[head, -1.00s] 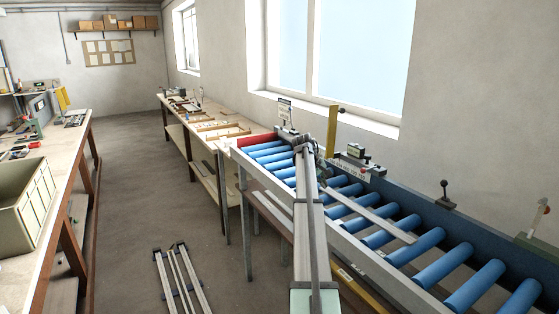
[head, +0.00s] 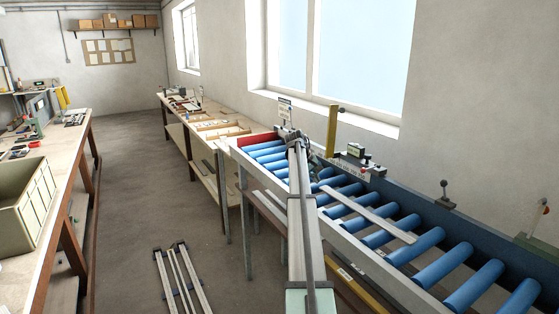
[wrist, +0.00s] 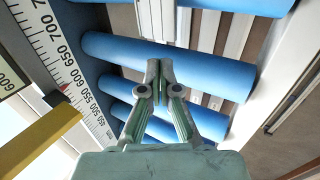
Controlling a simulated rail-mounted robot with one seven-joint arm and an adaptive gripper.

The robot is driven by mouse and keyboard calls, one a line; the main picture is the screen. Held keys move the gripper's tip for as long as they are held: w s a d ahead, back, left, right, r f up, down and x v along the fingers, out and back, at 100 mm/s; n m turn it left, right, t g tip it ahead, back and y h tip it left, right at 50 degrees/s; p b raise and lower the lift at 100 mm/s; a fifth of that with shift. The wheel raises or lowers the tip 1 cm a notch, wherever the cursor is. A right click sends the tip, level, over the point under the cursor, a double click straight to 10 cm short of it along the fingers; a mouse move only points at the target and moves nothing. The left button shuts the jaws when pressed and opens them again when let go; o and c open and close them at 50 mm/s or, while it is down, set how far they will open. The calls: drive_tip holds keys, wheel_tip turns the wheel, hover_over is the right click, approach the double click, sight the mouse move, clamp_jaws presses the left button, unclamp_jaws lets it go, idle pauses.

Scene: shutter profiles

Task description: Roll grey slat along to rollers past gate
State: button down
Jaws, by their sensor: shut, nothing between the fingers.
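The grey slat (head: 370,215) lies flat on the blue rollers in the head view, to the right of my arm. Its far end is close beside my arm, and its near end shows past the middle of the conveyor. A yellow upright post (head: 332,130), perhaps the gate, stands at the conveyor's back edge. A yellow bar also shows at lower left in the wrist view (wrist: 42,138). My gripper (wrist: 159,70) is shut and empty over the blue rollers. In the head view my arm mostly hides it. I cannot make out the slat in the wrist view.
The blue roller conveyor (head: 430,262) runs from a red end plate (head: 257,139) toward the lower right. A measuring scale (wrist: 72,88) lines one edge. Lever fittings (head: 444,195) stand on the back rail. A crate (head: 25,205) sits on the left bench; profiles (head: 180,278) lie low on the floor side.

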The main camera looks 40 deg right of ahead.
drive_tip(key=shift+f, duration=0.85)
idle(0.8)
drive_tip(key=shift+s+a, duration=0.25)
drive_tip(key=shift+s, duration=0.8)
idle(0.5)
